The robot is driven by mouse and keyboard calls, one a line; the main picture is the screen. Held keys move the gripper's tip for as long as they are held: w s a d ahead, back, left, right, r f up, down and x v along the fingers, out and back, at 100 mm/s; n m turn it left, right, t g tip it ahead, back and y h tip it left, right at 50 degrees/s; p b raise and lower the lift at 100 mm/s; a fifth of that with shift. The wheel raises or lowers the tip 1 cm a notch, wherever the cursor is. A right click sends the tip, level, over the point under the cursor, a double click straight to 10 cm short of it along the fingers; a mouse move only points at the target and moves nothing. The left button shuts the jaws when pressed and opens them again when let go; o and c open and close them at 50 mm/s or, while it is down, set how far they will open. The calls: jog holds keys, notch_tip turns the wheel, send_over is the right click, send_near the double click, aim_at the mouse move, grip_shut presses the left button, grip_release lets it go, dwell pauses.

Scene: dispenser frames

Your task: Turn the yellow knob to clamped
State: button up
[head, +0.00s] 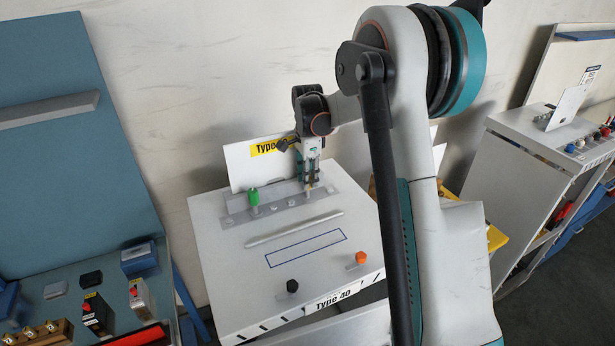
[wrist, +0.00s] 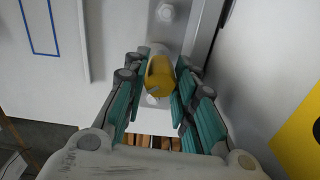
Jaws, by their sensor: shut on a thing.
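The yellow knob (wrist: 160,75) shows in the wrist view between the teal-padded fingers of my gripper (wrist: 158,95). It is a rounded yellow cap on a grey shaft. My gripper is shut on it, with one finger on each side. In the head view my gripper (head: 311,181) points down at the right part of the grey metal strip (head: 283,202) at the back of the white dispenser frame (head: 225,268). The fingers hide most of the knob there. Any clamped marking cannot be made out.
A green knob (head: 253,196) stands left on the same strip. A black knob (head: 292,286) and an orange knob (head: 361,258) sit near the front edge. A white panel with a yellow label (head: 264,148) stands behind. A blue workbench (head: 65,270) is at left.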

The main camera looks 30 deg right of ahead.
jog(key=n+b, duration=0.3)
jog(key=n, duration=0.2)
jog(key=shift+f+n, duration=0.1)
jog(key=shift+n, duration=0.2)
jog(key=n+b, duration=0.2)
jog(key=n, duration=0.4)
jog(key=n+b, duration=0.1)
jog(key=n, duration=0.5)
jog(key=shift+n+b, duration=0.3)
jog(key=n, duration=0.5)
jog(key=shift+b, duration=0.35)
jog(key=shift+n, duration=0.4)
jog(key=o, duration=1.1)
